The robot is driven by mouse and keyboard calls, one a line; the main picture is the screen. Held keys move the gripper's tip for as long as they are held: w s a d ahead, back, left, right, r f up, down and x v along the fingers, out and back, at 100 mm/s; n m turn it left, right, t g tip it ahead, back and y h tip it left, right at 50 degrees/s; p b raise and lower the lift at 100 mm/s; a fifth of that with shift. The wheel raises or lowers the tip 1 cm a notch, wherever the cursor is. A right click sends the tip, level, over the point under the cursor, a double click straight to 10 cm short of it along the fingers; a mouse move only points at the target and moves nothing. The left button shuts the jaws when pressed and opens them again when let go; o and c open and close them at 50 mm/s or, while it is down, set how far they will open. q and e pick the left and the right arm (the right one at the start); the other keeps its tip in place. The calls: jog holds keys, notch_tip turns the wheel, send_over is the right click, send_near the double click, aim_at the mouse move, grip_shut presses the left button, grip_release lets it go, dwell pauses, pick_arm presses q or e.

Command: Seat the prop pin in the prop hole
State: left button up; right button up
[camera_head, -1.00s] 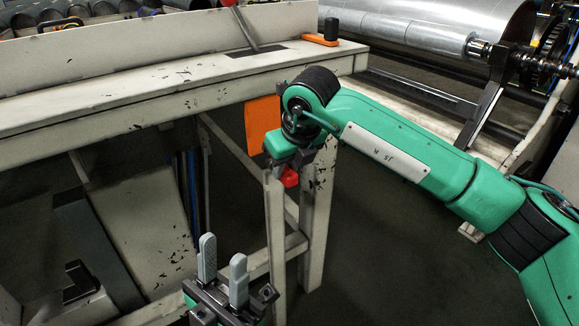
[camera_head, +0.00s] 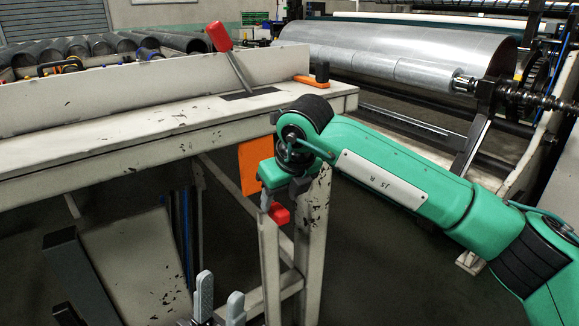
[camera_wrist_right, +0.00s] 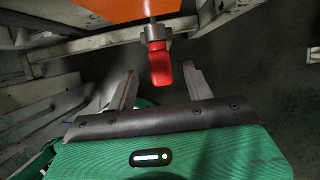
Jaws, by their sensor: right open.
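The likely prop pin has a red handle (camera_wrist_right: 159,64) and a grey collar, and hangs at the orange panel's edge in the right wrist view. The red handle also shows in the head view (camera_head: 279,214), just below my right wrist. My right gripper (camera_wrist_right: 159,88) is open, its fingers on either side of the handle's near end with gaps visible. My left gripper (camera_head: 218,304) shows at the bottom of the head view, its two grey fingers apart and empty. I cannot make out the prop hole or whether the pin sits in it.
The orange panel (camera_head: 253,166) hangs below the worn white bench (camera_head: 120,135), beside its leg (camera_head: 314,240). A red-handled lever (camera_head: 229,60) and an orange-and-black piece (camera_head: 313,77) stand on the bench. A large metal roll (camera_head: 400,52) lies behind. Floor right of the leg is clear.

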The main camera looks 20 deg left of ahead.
pick_arm(q)
jog(key=w+d+f+n+g+y+p, duration=0.1)
jog(key=w+d+f+g+y, duration=0.2)
jog(key=w+f+g, duration=0.2)
jog(key=shift+w+f+n+p, duration=0.3)
jog(key=shift+f+n+p, duration=0.1)
jog(key=shift+f, duration=0.15)
pick_arm(e)
jog(key=v, duration=1.1)
